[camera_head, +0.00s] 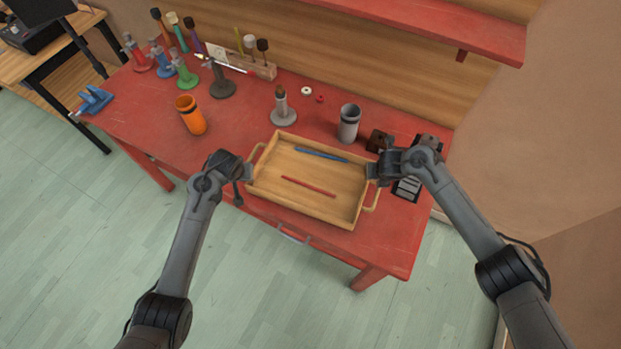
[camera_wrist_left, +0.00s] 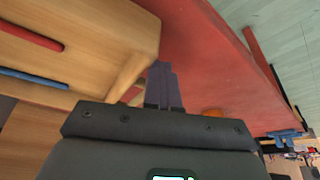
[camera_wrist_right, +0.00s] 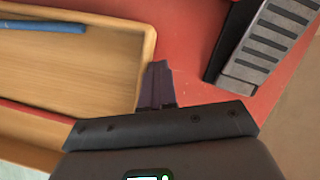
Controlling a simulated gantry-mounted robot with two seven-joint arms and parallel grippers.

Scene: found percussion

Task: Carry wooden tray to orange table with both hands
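The wooden tray (camera_head: 325,205) rests on the red table (camera_head: 150,118), with a blue stick (camera_head: 321,155) and a red stick (camera_head: 308,187) lying inside it. My left gripper (camera_head: 248,172) is at the tray's left handle (camera_head: 257,155); part of this handle shows beside the fingers in the left wrist view (camera_wrist_left: 125,75). My right gripper (camera_head: 372,172) is at the tray's right end, by the upper part of the right handle (camera_head: 374,197). In the right wrist view its fingers (camera_wrist_right: 157,85) are beside the tray wall. The fingers overlap in both wrist views, so their grip is unclear. I see no orange table.
An orange cup (camera_head: 190,114), a grey cup (camera_head: 348,123) and a grey stand (camera_head: 283,110) are behind the tray. A dark box (camera_head: 378,140) and a black-and-grey device (camera_head: 407,187) sit close to my right gripper. Several coloured stands fill the back left. The floor in front is clear.

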